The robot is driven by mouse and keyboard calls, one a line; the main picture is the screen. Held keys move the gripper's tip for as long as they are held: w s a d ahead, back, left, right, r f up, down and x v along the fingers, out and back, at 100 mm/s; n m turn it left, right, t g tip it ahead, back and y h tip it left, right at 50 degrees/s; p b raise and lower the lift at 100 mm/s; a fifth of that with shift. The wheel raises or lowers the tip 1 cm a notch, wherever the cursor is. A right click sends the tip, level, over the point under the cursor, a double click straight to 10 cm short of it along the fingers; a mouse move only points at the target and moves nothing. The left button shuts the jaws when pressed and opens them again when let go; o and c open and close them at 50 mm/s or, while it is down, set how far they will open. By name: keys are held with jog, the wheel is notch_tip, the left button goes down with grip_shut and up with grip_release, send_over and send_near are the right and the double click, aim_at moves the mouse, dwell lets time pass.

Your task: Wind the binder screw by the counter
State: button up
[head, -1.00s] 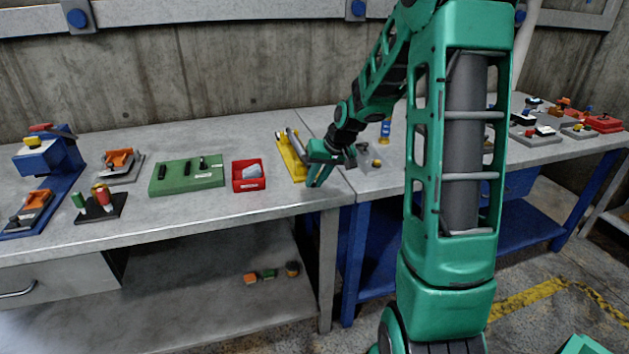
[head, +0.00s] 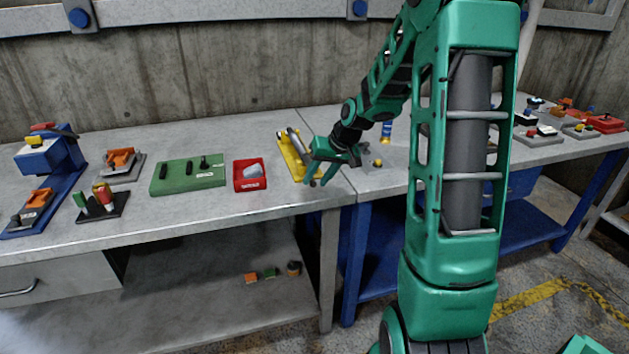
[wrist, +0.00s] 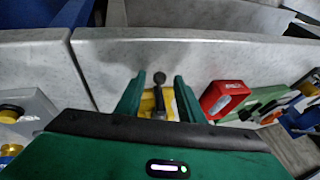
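The yellow fixture (head: 293,164) with a grey cylinder (head: 297,142) along it stands on the grey worktop, right of the red bin; I take it for the binder screw. My gripper (head: 318,173) is over its near end, with the fingers pointing down. In the wrist view my gripper (wrist: 158,88) is open. A dark round knob on a stem (wrist: 159,79) shows between its fingers, with gaps on both sides. The yellow base (wrist: 148,103) is partly hidden by my gripper. I cannot make out a counter reading.
The red bin (head: 237,182) and a green board (head: 160,187) lie to the left. A grey plate with a yellow knob (head: 378,163) is close on the right. The worktop's front edge (head: 230,225) is near my gripper. Bare worktop lies in front of the fixture.

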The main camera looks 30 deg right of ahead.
jog(key=v, duration=1)
dwell(1.0)
